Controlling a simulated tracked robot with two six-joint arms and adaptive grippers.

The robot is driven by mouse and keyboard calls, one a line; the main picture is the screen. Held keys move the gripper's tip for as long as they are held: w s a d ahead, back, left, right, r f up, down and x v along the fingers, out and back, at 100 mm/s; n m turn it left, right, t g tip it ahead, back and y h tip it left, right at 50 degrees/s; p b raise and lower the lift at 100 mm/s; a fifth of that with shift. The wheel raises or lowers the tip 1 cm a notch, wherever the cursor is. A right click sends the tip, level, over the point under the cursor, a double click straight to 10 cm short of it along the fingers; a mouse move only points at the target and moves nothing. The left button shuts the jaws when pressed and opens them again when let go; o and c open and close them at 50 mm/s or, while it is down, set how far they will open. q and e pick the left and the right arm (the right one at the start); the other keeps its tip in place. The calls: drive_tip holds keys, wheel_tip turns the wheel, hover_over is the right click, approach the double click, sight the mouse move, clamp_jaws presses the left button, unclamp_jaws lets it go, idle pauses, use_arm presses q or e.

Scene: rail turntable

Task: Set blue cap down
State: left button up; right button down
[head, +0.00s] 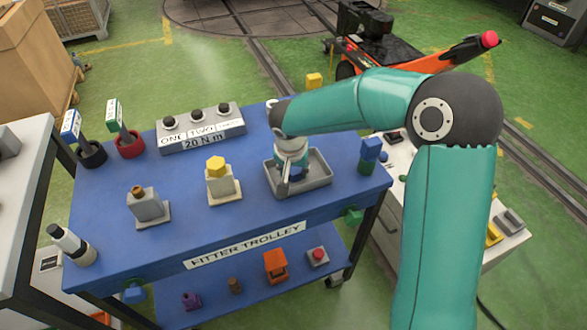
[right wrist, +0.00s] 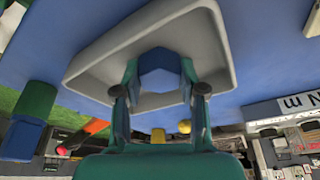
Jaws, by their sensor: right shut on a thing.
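The blue cap (right wrist: 160,70) shows in the right wrist view as a hexagonal blue piece between the two fingers of my right gripper (right wrist: 162,82). The gripper is shut on it. In the head view my right gripper (head: 287,178) points down into a grey tray (head: 322,180) on the blue trolley top, and a bit of the blue cap (head: 296,173) shows beside the fingers. The tray (right wrist: 205,42) fills the space behind the cap in the wrist view. I cannot tell whether the cap touches the tray floor. My left gripper is not in view.
The trolley (head: 105,215) also holds a yellow-capped block (head: 223,188), a block with a brown top (head: 148,207), a three-knob box (head: 201,128) and a blue-and-green piece (head: 369,155) right of the tray. Red (head: 130,146) and black (head: 91,154) holders stand at back left. The trolley's front middle is clear.

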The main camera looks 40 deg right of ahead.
drive_tip(key=shift+f, duration=0.15)
drive_tip(key=c, duration=0.7)
unclamp_jaws()
drive_tip(key=shift+o, duration=0.2)
drive_tip(key=shift+r, duration=0.2)
drive_tip(key=shift+r, duration=0.15)
drive_tip(key=v, duration=1.1)
drive_tip(key=shift+s+r, duration=0.15)
drive_tip(key=shift+r, duration=0.2)
drive_tip(key=shift+a+f, duration=0.1)
